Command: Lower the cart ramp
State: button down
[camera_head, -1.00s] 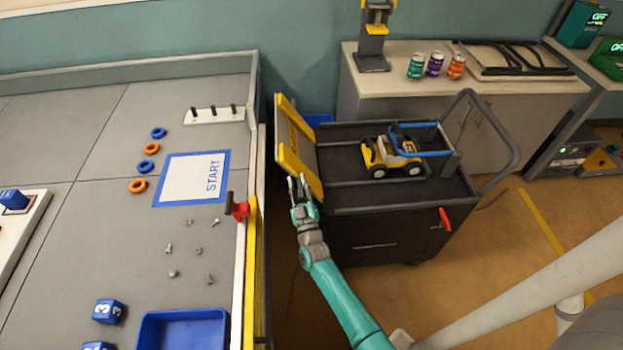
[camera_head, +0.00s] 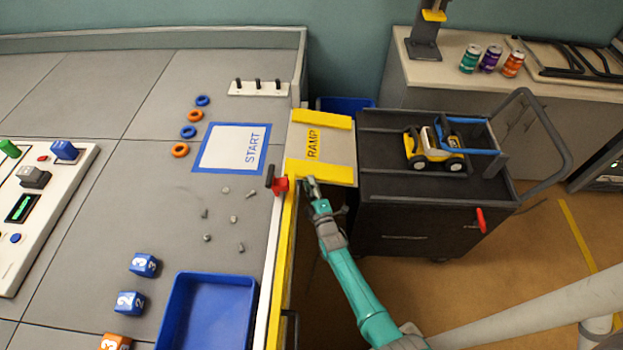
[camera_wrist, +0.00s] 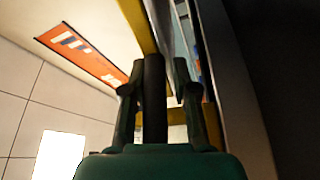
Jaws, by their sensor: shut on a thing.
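The cart ramp (camera_head: 340,147), a pale panel with yellow side strips and the word RAMP, lies about flat. It spans from the dark cart (camera_head: 405,215) to the edge of the grey field table (camera_head: 150,225), beside the START square (camera_head: 228,150). My gripper (camera_head: 311,183) is at the ramp's near yellow edge, close to the table end, and is shut on the ramp. In the wrist view, the fingers (camera_wrist: 158,95) stand on either side of a dark upright part below a yellow strip; the exact contact is hard to see.
A red latch-like piece (camera_head: 279,185) sits on the table edge just left of my gripper. A toy truck (camera_head: 437,150) stands on the cart. A red handle (camera_head: 481,221) is on the cart's side. A blue tray (camera_head: 207,310) and several bolts lie on the table.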

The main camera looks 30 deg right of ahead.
jog(key=shift+w+f+n, duration=0.2)
jog(key=shift+f+n, duration=0.5)
jog(key=shift+f, duration=0.25)
jog(key=shift+g, duration=0.3)
jog(key=c, duration=1.1)
grip_release()
jog(key=shift+o, duration=0.2)
jog(key=shift+f, duration=0.1)
jog(key=shift+s+a+f, duration=0.1)
jog(key=shift+s+a, duration=0.05)
jog(key=shift+s, duration=0.4)
jog(key=r+v, duration=0.1)
jog(key=v, duration=1)
jog(key=shift+f, duration=0.4)
